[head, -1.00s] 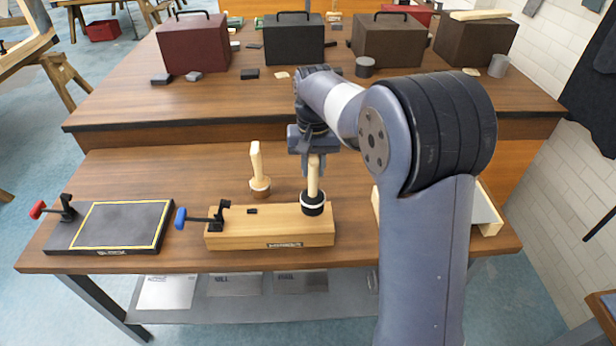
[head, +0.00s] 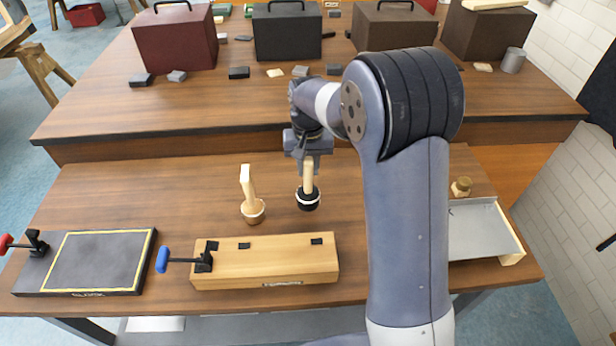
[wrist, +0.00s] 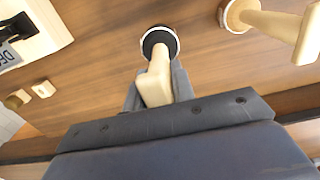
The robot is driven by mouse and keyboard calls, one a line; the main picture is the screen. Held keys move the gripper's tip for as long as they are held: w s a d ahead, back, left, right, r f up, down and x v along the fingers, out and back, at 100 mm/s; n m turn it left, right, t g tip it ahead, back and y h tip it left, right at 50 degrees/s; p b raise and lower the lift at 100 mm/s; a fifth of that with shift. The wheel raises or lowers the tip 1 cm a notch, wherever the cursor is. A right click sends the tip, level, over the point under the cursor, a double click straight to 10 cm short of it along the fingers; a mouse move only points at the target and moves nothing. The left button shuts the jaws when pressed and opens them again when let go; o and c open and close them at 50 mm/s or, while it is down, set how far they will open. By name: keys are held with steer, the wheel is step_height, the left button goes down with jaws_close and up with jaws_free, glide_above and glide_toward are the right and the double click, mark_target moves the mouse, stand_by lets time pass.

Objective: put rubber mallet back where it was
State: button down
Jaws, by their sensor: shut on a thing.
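The rubber mallet (head: 308,199) has a black head with a white band and a pale wooden handle. It hangs head down, handle upright, behind the right part of the wooden block (head: 300,263). My gripper (head: 308,160) is shut on its handle. In the wrist view the mallet's head (wrist: 159,42) shows beyond the handle, between the fingers. I cannot tell whether the head touches the bench. A wooden mallet (head: 253,209) with a tan head stands handle up to the left, and it also shows in the wrist view (wrist: 240,14).
A blue-handled clamp (head: 203,258) sits on the block's left end. A dark board (head: 92,262) with a yellow outline and red-handled clamp (head: 37,244) lies left. A grey tray (head: 480,230) and a small brass-coloured piece (head: 461,186) are right. Boxes stand on the raised bench behind.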

mark_target(308, 177)
steer(key=shift+f, duration=1.9)
steer(key=shift+f, duration=0.2)
steer(key=c, duration=1.2)
jaws_free()
step_height(308, 177, up, 12)
steer(key=shift+r+b, duration=0.25)
steer(key=shift+b, duration=0.05)
steer(key=shift+f, duration=0.1)
steer(key=shift+f+p, duration=0.3)
steer(key=shift+f, duration=4.25)
